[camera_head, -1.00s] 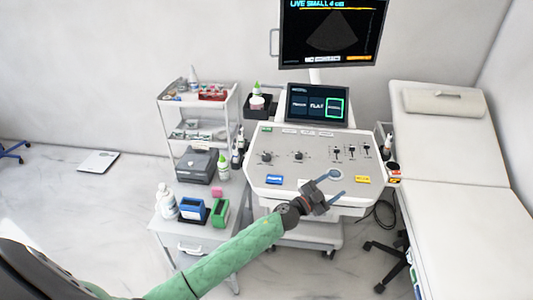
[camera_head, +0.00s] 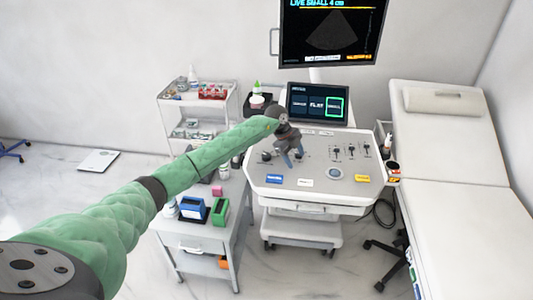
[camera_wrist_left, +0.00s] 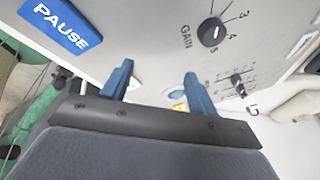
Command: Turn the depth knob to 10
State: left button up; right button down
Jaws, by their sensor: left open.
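The grey ultrasound console (camera_head: 262,190) has a slanted panel with a dark knob (camera_head: 266,157) at its left. My left gripper (camera_head: 294,156) is over the upper left of the panel, fingers pointing down and spread, holding nothing; it hides part of the panel behind it. In the left wrist view, its two blue fingers (camera_wrist_left: 158,80) are apart, and a black knob labelled GAIN (camera_wrist_left: 211,32) lies beyond the right finger. I cannot make out a depth label in either view. The upper monitor (camera_head: 333,32) reads "LIVE SMALL 4 cm". My right gripper is out of view.
A blue PAUSE button (camera_wrist_left: 62,22) shows in the left wrist view. Sliders (camera_head: 351,150) and a round trackball (camera_head: 334,173) are right of the gripper. A small touchscreen (camera_head: 317,103) stands behind the panel. A trolley (camera_head: 194,245) is left, an exam bed (camera_head: 455,225) right.

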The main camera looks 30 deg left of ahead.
aim_at(266, 155)
pick_arm(q)
jog(key=a+r+n+y, duration=0.1)
jog(key=a, duration=0.3)
jog(key=a+r+g+y, duration=0.1)
jog(key=a, duration=0.3)
jog(key=w+a+r+n+y, duration=0.1)
jog(key=a+r+y, duration=0.1)
jog(key=a, duration=0.2)
jog(key=shift+a+n, duration=0.2)
jog(key=shift+n, duration=0.1)
jog(key=shift+a+g, duration=0.25)
jog(key=shift+g, duration=0.05)
jog(key=shift+f+p, duration=0.25)
jog(key=shift+p, duration=0.05)
notch_tip(266, 155, down, 7)
jog(key=p, duration=0.3)
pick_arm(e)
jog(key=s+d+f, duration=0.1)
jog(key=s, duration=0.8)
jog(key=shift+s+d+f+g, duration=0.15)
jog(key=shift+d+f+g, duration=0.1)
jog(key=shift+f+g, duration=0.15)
pick_arm(q)
jog(key=c, duration=1)
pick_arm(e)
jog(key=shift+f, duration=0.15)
